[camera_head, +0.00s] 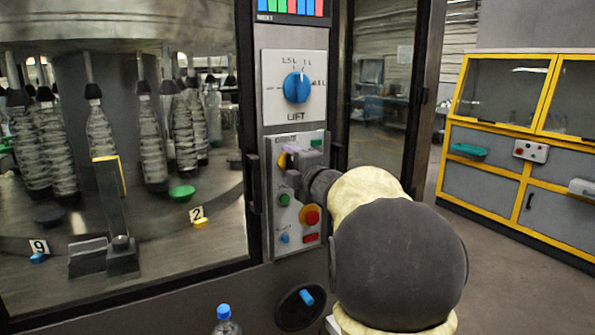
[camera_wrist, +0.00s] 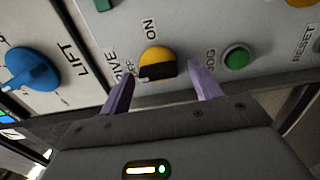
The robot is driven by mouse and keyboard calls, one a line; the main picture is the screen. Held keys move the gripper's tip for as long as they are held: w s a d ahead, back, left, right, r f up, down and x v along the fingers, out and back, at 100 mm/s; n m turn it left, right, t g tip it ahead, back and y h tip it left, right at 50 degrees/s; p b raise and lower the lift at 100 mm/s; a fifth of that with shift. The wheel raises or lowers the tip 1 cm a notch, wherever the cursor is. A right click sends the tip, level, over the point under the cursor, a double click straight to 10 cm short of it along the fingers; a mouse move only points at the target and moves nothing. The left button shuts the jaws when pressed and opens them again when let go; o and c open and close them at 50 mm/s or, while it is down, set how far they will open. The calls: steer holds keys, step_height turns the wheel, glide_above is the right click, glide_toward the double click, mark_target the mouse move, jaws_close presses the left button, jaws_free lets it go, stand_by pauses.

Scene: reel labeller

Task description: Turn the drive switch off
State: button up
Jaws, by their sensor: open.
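The drive switch (camera_wrist: 156,60) is a yellow round knob with a black bar, on the grey control panel. The ON label shows above it in the wrist view, with a partly covered DRIVE label and a small OFF mark to its left. In the head view only a bit of yellow (camera_head: 283,160) shows beside my gripper (camera_head: 293,163). In the wrist view my gripper (camera_wrist: 161,84) is open, its two purple fingers on either side of the switch with gaps; nothing is held. I cannot tell how near the fingertips are to the panel.
The green JOG button (camera_wrist: 236,57) is close to the right finger in the wrist view. The blue LIFT knob (camera_head: 297,87) is above the panel. A red emergency button (camera_head: 310,217) is lower down. A glass window with bottles behind it lies left.

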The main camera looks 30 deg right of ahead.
steer(key=s+b, duration=0.1)
steer(key=s, duration=1.6)
steer(key=shift+s+d, duration=0.2)
steer(key=shift+d, duration=0.1)
